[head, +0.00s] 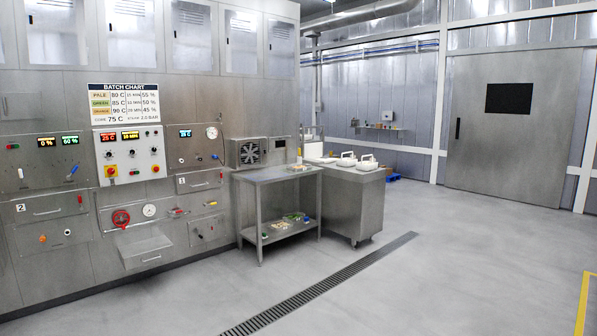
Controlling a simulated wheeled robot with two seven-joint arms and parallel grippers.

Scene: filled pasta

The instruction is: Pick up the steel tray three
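I cannot make out any tray marked three from here. Neither of my grippers is in view. A steel table (277,175) stands against the machine wall, and its top looks mostly bare. Its lower shelf (262,238) holds small pale and green items (293,217), too small to tell apart. A steel cabinet (357,205) stands beside the table, with white handled containers (357,161) on top.
The machine wall (85,200) fills the left, with a batch chart (125,104), control panels, drawers and a red valve wheel (121,217). A floor drain (320,285) runs diagonally. Open floor (470,260) lies to the right, before a closed grey door (505,130). A yellow line (584,300) marks the right edge.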

